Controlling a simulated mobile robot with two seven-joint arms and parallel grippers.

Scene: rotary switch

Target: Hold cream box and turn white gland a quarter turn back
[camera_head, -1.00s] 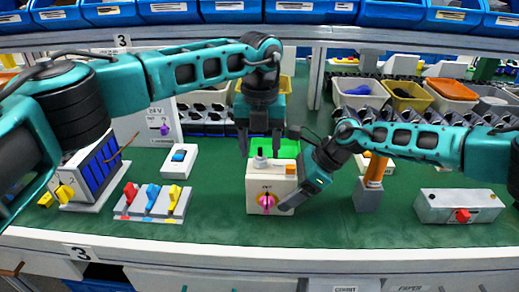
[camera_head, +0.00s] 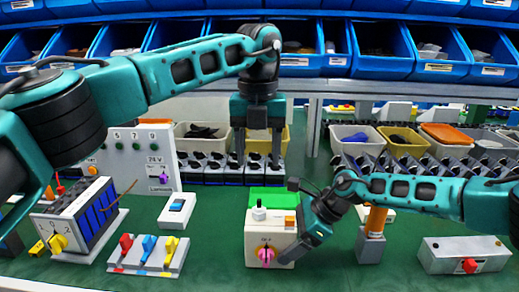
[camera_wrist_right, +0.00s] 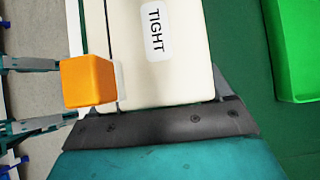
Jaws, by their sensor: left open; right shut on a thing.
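The cream box (camera_head: 258,238) stands on the green bench top, with a magenta knob (camera_head: 266,255) on its front and an orange block on its top right. The white gland (camera_head: 259,212) stands upright on top of the box. My left gripper (camera_head: 258,162) is open and empty, pointing down, clearly above the gland and apart from it. My right gripper (camera_head: 297,250) is shut on the right side of the cream box. In the right wrist view the box (camera_wrist_right: 130,70) lies against the dark jaw, with a TIGHT label and the orange block showing; the gland is not visible there.
A green tray (camera_head: 272,198) lies right behind the box. A panel with red, blue and yellow levers (camera_head: 148,254) stands to the left. An orange-handled post (camera_head: 371,243) and a grey box with a red knob (camera_head: 464,254) stand to the right. Bins line the back.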

